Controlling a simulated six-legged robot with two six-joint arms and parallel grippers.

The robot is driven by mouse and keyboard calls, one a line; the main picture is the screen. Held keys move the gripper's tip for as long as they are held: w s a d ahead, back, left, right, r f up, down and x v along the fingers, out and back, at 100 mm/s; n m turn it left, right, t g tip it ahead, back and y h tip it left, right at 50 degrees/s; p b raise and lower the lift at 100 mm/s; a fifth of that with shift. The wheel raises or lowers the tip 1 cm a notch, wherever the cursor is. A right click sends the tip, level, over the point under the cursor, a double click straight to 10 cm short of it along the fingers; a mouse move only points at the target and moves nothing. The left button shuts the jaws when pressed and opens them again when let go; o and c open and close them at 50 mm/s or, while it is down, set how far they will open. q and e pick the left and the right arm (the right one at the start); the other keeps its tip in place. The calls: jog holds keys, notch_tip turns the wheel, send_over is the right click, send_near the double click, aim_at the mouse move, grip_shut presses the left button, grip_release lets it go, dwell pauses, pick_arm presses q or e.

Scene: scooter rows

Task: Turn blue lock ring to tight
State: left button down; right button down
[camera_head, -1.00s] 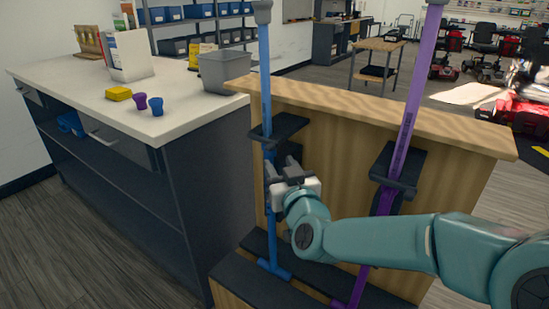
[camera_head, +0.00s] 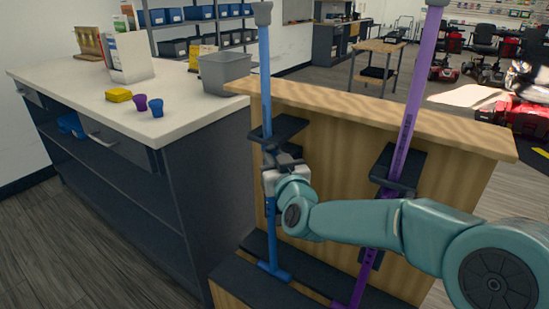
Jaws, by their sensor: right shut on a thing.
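A blue pole (camera_head: 265,90) with a grey top stands upright in a dark holder (camera_head: 284,130) on the wooden stand. My right gripper (camera_head: 272,168) is at the blue pole just below that holder, shut on the blue lock ring there. The ring itself is hidden behind my gripper and wrist, so its setting cannot be seen. A purple pole (camera_head: 411,100) stands to the right in its own dark holder (camera_head: 398,168), with my right forearm passing in front of its lower part. My left gripper is not in view.
The wooden stand (camera_head: 330,105) backs the poles, with a dark base step below. A white counter (camera_head: 80,95) at left carries a grey bin (camera_head: 224,72), a purple cup (camera_head: 140,103), a blue cup (camera_head: 156,107) and a yellow block (camera_head: 118,95).

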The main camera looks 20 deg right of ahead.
jog(key=a+m+g+h+p, duration=0.1)
jog(key=m+g+h+p, duration=0.1)
jog(key=m+h+p, duration=0.1)
jog(key=w+a+m+g+h+p, duration=0.1)
jog(key=m+g+h+p, duration=0.1)
jog(key=h, duration=0.4)
jog(key=w+a+m+g+h+p, duration=0.1)
jog(key=a+m+g+h+p, duration=0.1)
jog(key=m+h+p, duration=0.2)
jog(key=shift+a+m+p, duration=0.1)
jog(key=shift+m+p, duration=0.3)
jog(key=shift+p, duration=0.8)
jog(key=shift+g+h, duration=0.3)
jog(key=c, duration=1.1)
grip_release()
jog(key=shift+f, duration=0.1)
